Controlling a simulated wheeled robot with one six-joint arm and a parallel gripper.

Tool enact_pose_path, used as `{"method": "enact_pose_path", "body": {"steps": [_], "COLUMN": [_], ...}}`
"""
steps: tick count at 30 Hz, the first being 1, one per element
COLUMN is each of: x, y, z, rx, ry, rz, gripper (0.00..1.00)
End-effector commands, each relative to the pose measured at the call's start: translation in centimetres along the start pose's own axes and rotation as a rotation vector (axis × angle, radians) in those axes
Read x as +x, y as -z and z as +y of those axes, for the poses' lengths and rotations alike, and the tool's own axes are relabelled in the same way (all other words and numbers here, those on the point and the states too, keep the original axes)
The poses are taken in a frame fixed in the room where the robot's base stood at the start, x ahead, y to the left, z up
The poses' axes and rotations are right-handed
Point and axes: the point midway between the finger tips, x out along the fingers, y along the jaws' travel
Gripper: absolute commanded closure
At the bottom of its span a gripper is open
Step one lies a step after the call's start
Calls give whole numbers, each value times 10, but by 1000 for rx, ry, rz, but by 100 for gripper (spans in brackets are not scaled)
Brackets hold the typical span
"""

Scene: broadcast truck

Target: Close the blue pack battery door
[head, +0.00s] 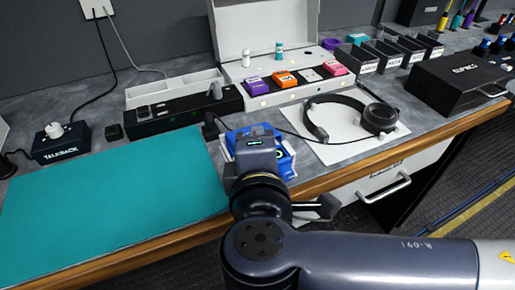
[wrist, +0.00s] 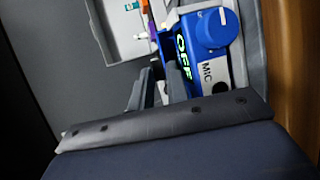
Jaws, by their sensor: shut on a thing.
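The blue pack (head: 283,161) sits at the bench's front edge, right of the teal mat, mostly covered by my wrist in the head view. In the wrist view the blue pack (wrist: 208,50) shows a round blue knob, a green "OFF" display and a silver panel marked MIC. My gripper (wrist: 160,72) is at the pack's left side there, its two dark fingers close together and shut on a part at that edge. That part looks like the pack's battery door, but the fingers mostly hide it. The door's angle cannot be told.
A teal mat (head: 110,200) lies left. Headphones (head: 380,117) rest on a white sheet to the right. Behind are a black tray (head: 180,112) and a white case (head: 258,100) holding coloured packs. A black case (head: 462,82) stands far right. The wooden bench edge runs in front.

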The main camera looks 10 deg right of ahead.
Motion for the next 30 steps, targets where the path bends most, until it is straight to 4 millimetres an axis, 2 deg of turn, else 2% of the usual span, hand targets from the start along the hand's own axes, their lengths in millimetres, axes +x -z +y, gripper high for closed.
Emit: {"method": "enact_pose_path", "body": {"steps": [15, 16, 23, 30], "x": [0, 0, 0, 0], "y": [0, 0, 0, 0], "z": [-1, -1, -1, -3], "rx": [4, 4, 4, 2], "ry": [-12, -12, -11, -8], "rz": [0, 0, 0, -1], "gripper": [100, 84, 65, 65]}}
